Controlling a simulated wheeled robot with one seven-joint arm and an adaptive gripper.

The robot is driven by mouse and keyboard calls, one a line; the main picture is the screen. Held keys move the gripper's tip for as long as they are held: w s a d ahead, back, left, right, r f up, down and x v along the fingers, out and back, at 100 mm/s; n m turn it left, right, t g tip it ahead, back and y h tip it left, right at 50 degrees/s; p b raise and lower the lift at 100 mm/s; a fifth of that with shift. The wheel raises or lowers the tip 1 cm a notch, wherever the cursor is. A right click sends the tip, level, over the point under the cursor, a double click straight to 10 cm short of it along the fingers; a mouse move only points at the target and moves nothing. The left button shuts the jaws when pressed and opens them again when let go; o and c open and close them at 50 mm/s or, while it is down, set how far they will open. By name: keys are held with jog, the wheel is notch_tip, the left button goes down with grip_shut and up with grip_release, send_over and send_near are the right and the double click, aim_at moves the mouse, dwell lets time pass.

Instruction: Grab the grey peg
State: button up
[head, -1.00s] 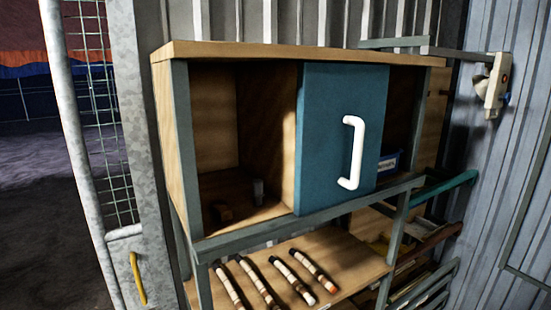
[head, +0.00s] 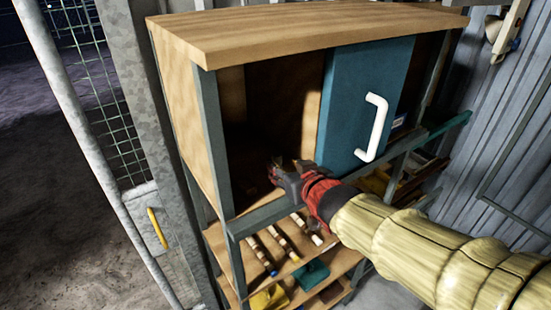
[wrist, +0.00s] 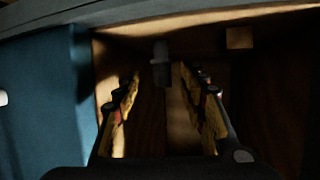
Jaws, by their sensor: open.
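The grey peg (wrist: 161,63) stands inside the open left compartment of the wooden cabinet (head: 300,30). In the wrist view it shows just beyond the fingertips, roughly centred between them. My gripper (wrist: 160,76) is open, with one finger on each side of the view and nothing held. In the head view my gripper (head: 284,172) is at the compartment's front opening, and the peg cannot be made out there. The compartment is dark, so the exact gap between fingertips and peg is hard to tell.
A small wooden block (wrist: 239,38) lies near the peg. The blue sliding door (head: 345,125) with its white handle (head: 375,127) stands right beside my gripper. The frame's front rail (head: 265,215) runs below the opening. Several rods (head: 283,243) lie on the lower shelf.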

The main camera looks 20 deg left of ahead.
aim_at(279, 164)
jog(key=x, duration=0.4)
jog(key=shift+s+a+f, duration=0.1)
jog(key=shift+a+f, duration=0.1)
jog(key=shift+a, duration=0.05)
jog(key=shift+w+a+f, duration=0.25)
jog(key=shift+w+a, duration=0.05)
jog(key=shift+w, duration=0.3)
jog(key=shift+c, duration=0.9)
jog(key=c, duration=0.7)
